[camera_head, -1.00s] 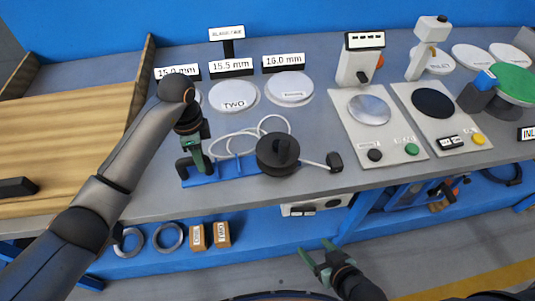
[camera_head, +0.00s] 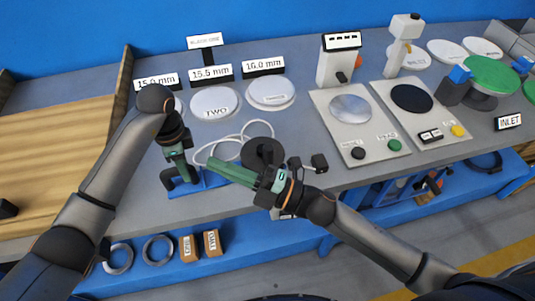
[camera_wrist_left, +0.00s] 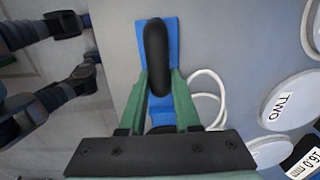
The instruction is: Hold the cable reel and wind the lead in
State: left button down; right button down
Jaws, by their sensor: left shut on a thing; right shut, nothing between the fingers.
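The cable reel has a blue base (camera_head: 213,179), a black drum (camera_head: 262,149) and a black upright handle (camera_head: 168,180) at its left end. It stands on the grey bench. The white lead (camera_head: 232,138) lies in loose loops behind the base, and a black plug (camera_head: 320,162) lies right of the drum. My left gripper (camera_head: 182,168) is shut on the handle, which shows between its fingers in the left wrist view (camera_wrist_left: 157,48). My right gripper (camera_head: 212,164) is shut and empty, its green fingers pointing left above the base, in front of the drum. It hides part of both.
White discs (camera_head: 215,103) with size signs stand behind the reel. Two grey panels with a round plate (camera_head: 350,109) and buttons are to the right. A wooden board (camera_head: 60,130) is at left. Rings (camera_head: 158,249) and small boxes (camera_head: 212,243) sit on the lower blue shelf.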

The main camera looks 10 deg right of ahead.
jog(key=s+a+r+n+g+y, duration=0.1)
jog(key=a+r+n+g+y, duration=0.1)
jog(key=a+r+n+g, duration=0.4)
jog(key=n+g+h, duration=0.7)
jog(key=n+h, duration=0.9)
jog(key=n, duration=0.5)
send_over(266, 150)
jog(key=s+a, duration=0.1)
jog(key=a, duration=0.2)
notch_tip(266, 150, down, 2)
jog(key=w+d+r+t+h, duration=0.2)
jog(key=w+d+r+h, duration=0.2)
jog(key=d, duration=0.4)
notch_tip(266, 150, down, 6)
jog(key=shift+a+f+m, duration=0.15)
jog(key=shift+a+m, duration=0.1)
jog(key=shift+m, duration=0.05)
jog(key=shift+s, duration=0.1)
